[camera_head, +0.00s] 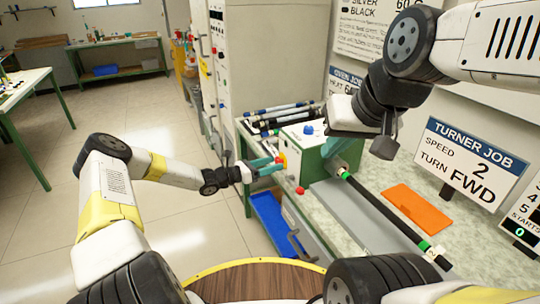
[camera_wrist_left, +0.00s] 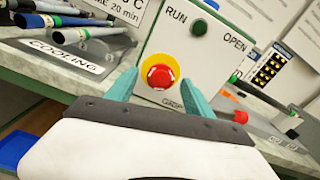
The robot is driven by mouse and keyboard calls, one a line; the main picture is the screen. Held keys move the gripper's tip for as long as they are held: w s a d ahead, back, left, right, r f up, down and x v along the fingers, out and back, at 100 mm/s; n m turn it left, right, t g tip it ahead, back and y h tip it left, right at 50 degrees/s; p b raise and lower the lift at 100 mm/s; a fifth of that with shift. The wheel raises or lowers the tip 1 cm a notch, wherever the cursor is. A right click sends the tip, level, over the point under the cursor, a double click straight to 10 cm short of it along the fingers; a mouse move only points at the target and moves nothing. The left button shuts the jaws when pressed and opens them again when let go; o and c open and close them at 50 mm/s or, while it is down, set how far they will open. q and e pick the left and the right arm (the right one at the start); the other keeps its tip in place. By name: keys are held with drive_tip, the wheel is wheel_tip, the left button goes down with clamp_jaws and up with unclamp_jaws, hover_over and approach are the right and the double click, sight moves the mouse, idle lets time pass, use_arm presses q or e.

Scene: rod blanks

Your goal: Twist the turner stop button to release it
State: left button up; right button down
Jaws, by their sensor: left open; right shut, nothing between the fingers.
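The stop button is a red knob on a yellow round base, on the front of the white-and-green turner box (camera_head: 299,158). It shows in the left wrist view (camera_wrist_left: 160,76) and, partly covered, in the head view (camera_head: 283,159). My left gripper (camera_head: 274,164) has its teal fingers open in front of the box. In the left wrist view the fingers (camera_wrist_left: 158,82) stand one on each side of the knob; I cannot tell whether they touch it. My right gripper (camera_head: 337,150) is shut and empty, beside the right side of the box.
A black rod with green bands (camera_head: 385,208) lies along the grey bed. An orange mat (camera_head: 417,208) lies on the bench. Several rods (camera_head: 280,115) lie behind the box. A blue bin (camera_head: 272,222) is below.

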use_arm(q)
drive_tip(key=shift+w+d, duration=0.1)
drive_tip(key=shift+d, duration=0.15)
clamp_jaws()
drive_tip(key=m, duration=0.4)
drive_tip(key=shift+m, duration=1.7)
drive_tip(key=shift+d+r+m, duration=0.1)
drive_tip(key=shift+m, duration=0.2)
